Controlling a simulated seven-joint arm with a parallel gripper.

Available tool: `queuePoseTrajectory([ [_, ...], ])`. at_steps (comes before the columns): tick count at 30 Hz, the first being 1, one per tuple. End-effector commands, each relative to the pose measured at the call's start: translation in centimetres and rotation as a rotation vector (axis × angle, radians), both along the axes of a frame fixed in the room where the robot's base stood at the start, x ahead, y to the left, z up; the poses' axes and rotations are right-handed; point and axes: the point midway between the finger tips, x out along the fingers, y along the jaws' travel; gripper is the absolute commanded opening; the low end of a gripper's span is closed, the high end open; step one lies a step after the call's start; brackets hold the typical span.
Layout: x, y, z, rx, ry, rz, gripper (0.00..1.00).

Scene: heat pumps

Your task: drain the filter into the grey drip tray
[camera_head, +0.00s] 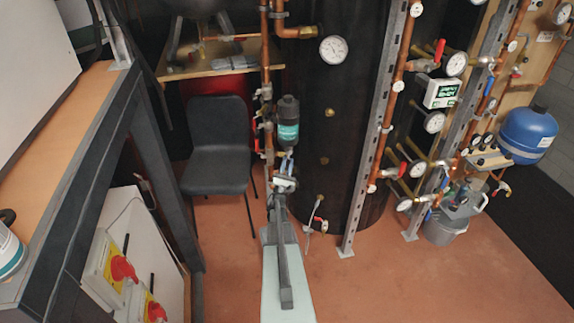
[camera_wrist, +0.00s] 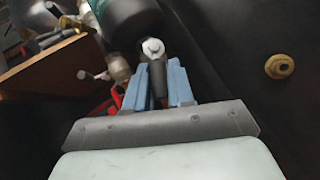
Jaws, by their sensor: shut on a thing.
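The filter is a dark upright canister (camera_head: 288,110) with a teal label, fixed to the copper pipework left of the big black tank. Its dark lower body fills the top of the wrist view (camera_wrist: 120,18). My gripper (camera_head: 285,172) is directly below it. In the wrist view, my blue fingers (camera_wrist: 163,82) are shut on a small dark piece (camera_wrist: 156,76) below a white round fitting (camera_wrist: 153,48) at the filter's bottom. I cannot tell whether a valve there is open; no water shows. I cannot make out a grey drip tray for certain; my arm hides the floor below.
A black tank (camera_head: 335,110) with brass ports stands right behind the filter. A black chair (camera_head: 217,170) is to the left, a workbench (camera_head: 60,130) nearer left. A grey bucket (camera_head: 440,234) stands at the right. The red floor at front right is clear.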

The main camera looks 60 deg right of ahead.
Motion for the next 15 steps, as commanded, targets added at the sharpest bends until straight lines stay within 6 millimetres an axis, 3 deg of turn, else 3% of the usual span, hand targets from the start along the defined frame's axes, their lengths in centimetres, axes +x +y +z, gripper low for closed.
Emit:
queuePoseTrajectory([
  [10,-0.1,0.0,0.0,0.000,-0.003,-0.002,0.28],
  [15,-0.4,1.1,-0.8,0.000,-0.002,0.000,0.28],
])
